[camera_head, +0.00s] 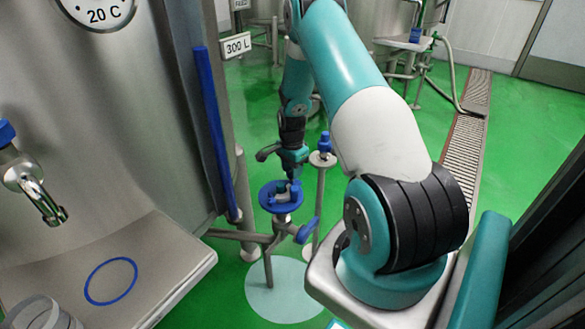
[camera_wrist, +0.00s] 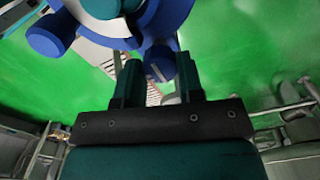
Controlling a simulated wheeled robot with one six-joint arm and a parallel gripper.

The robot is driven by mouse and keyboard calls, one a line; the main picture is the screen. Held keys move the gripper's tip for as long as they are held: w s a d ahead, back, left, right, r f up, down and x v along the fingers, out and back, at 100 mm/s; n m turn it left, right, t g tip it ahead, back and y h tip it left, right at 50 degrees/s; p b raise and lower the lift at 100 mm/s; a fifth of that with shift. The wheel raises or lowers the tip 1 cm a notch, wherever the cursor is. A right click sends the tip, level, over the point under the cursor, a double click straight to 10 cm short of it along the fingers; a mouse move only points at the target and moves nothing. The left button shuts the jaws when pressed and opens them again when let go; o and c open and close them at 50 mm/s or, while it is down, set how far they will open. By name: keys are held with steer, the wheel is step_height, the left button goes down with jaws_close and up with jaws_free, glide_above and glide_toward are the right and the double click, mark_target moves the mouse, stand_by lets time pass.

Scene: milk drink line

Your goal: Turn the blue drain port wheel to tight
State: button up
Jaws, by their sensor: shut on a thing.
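The blue drain port wheel (camera_head: 266,201) sits on top of a metal pipe stand, near the middle of the head view. It shows close up at the top of the wrist view (camera_wrist: 172,18), with rounded blue knobs around its edge. My gripper (camera_head: 291,178) reaches down onto the wheel from above. In the wrist view, the two dark teal fingers (camera_wrist: 158,75) stand on either side of a blue knob of the wheel, and the gripper is shut on it. The wheel's middle is partly hidden by my gripper, and no tightness mark can be read.
A blue lever (camera_head: 306,231) sticks out below the wheel. A thin post with a blue top (camera_head: 323,145) stands just behind right. A steel tank with a blue upright bar (camera_head: 214,130) and a steel ledge (camera_head: 160,250) are at left. Green floor lies beyond.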

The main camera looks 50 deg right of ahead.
steer(key=o, duration=0.9)
steer(key=shift+r, duration=0.1)
step_height(320, 180, up, 17)
steer(key=shift+r+p, duration=0.15)
steer(key=shift+p, duration=0.3)
